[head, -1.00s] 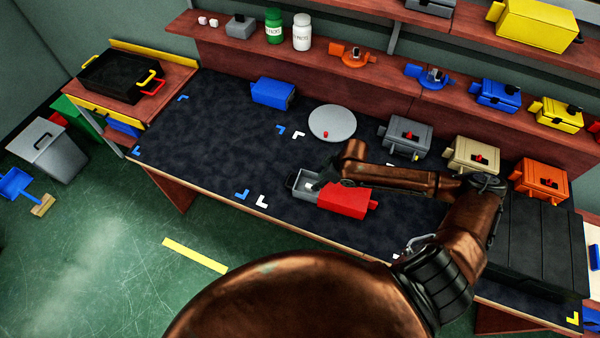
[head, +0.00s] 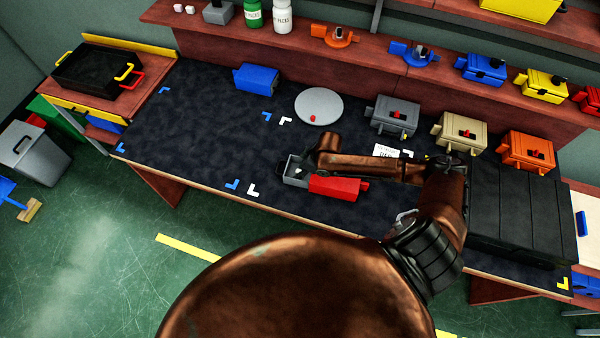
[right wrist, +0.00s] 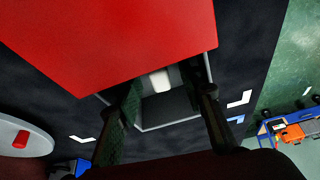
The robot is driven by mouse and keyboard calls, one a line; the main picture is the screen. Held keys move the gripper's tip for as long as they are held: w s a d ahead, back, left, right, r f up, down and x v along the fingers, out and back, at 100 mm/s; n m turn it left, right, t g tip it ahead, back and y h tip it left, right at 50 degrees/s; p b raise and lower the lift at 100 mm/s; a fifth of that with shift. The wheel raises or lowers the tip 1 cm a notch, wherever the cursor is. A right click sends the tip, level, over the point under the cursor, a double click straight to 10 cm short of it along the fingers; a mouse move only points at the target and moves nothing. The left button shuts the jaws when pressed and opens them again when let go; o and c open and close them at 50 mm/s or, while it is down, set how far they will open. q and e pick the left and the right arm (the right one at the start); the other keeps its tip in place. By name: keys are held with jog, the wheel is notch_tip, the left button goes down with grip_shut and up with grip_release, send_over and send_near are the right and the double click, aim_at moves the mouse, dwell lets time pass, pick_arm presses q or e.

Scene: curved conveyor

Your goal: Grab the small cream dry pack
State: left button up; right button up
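A small cream pack (head: 299,170) lies in the open grey tray (head: 288,181) at the left end of a red box (head: 338,188) on the dark bench. In the right wrist view the pack (right wrist: 160,82) shows as a pale rounded piece in the tray (right wrist: 168,124), partly under the red box edge (right wrist: 120,35). My right gripper (right wrist: 165,92) is open, one dark finger on each side of the pack, with no visible contact. In the head view its fingers are mostly hidden by my arm. My left gripper is not in view.
A grey round plate (head: 319,106) with a small red piece stands behind the tray. A blue box (head: 256,79) is at the back left. Grey (head: 394,116), cream (head: 462,131) and orange (head: 527,149) boxes line the back right. The bench's left half is largely clear.

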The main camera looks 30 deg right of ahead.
jog(key=c, duration=0.9)
jog(key=shift+r, duration=0.1)
